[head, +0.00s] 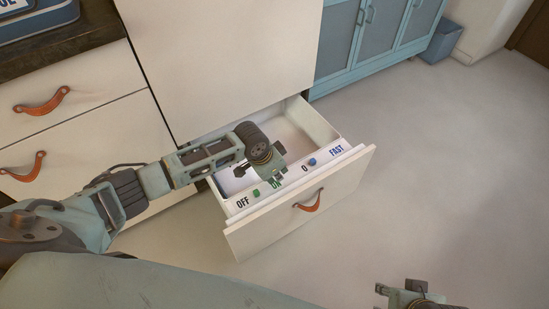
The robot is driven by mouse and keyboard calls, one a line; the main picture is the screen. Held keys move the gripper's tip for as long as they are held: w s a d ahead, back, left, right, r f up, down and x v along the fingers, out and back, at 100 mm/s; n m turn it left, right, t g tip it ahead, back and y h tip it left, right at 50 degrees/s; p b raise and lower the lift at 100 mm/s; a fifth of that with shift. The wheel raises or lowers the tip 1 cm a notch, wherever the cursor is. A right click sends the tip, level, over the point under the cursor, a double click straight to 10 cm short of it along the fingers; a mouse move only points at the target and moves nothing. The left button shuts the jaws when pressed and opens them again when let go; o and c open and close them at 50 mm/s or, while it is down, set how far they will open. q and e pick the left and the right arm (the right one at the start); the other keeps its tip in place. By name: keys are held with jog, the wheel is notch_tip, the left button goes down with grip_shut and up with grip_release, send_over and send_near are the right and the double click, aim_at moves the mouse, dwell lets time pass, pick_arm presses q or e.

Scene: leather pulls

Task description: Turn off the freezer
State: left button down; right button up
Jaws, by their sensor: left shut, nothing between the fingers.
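The freezer drawer (262,236) is pulled open below a tall cream front (225,60). A white control strip with labels runs along the inner top edge of its front. A green switch (257,193) sits between OFF and ON, and a blue and red control (312,162) sits between 0 and FAST. My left gripper (277,179) is shut and empty over the strip by the ON label, just right of the green switch. It partly covers the ON label; I cannot tell whether it touches the strip. My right gripper (408,291) is at the lower right edge, partly cut off, away from the drawer.
Cream drawers with orange leather pulls (42,102) stand at the left under a dark worktop (70,45). A blue cabinet (372,40) and a grey-blue bin (442,41) stand at the back. The floor (440,160) to the right is clear.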

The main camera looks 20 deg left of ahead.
pick_arm(q)
jog(key=p+v, duration=0.2)
jog(key=v, duration=0.7)
jog(key=shift+s+p, duration=0.25)
jog(key=shift+p, duration=0.15)
pick_arm(e)
notch_tip(320, 180, down, 10)
jog(key=shift+s+a+g, duration=0.25)
jog(key=shift+a+g, duration=0.05)
jog(key=shift+f, duration=0.1)
